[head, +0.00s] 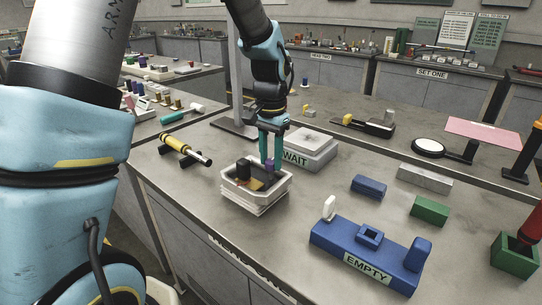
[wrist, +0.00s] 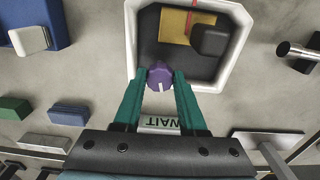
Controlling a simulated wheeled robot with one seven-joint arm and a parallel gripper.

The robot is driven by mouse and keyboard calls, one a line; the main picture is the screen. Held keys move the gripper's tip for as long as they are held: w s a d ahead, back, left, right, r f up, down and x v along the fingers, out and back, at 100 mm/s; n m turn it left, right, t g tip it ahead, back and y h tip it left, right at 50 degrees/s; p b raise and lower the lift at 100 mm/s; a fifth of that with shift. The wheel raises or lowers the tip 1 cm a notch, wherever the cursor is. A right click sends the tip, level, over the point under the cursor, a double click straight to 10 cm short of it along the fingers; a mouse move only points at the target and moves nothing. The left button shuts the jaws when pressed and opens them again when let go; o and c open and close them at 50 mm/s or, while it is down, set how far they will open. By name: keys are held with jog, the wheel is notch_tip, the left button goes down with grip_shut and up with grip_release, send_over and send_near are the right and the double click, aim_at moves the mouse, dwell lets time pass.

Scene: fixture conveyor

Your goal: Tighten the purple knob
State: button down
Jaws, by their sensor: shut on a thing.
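The purple knob (wrist: 160,76) has a white pointer mark and sits at the rim of the white octagonal fixture (wrist: 238,62), on the side next to my gripper. In the head view the white fixture (head: 250,207) stands near the table's front edge. My gripper (head: 271,157) reaches down from above to that rim, and its teal fingers close on the sides of the knob. The knob is mostly hidden behind the fingers in the head view. Inside the fixture's dark recess are a yellow plate (wrist: 180,22) with a red line and a black block (wrist: 210,40).
A grey block marked WAIT (head: 310,146) stands close behind the fixture. A yellow-and-silver cylinder (head: 183,149) lies to the left. A blue fixture marked EMPTY (head: 325,238) stands front right, with blue and green blocks (head: 429,210) beyond. Bare tabletop lies between.

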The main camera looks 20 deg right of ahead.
aim_at(271, 161)
jog(key=shift+m, duration=0.8)
jog(key=shift+c, duration=2.3)
grip_release()
notch_tip(271, 161, up, 11)
jog(key=b, duration=0.1)
jog(key=shift+f, duration=0.1)
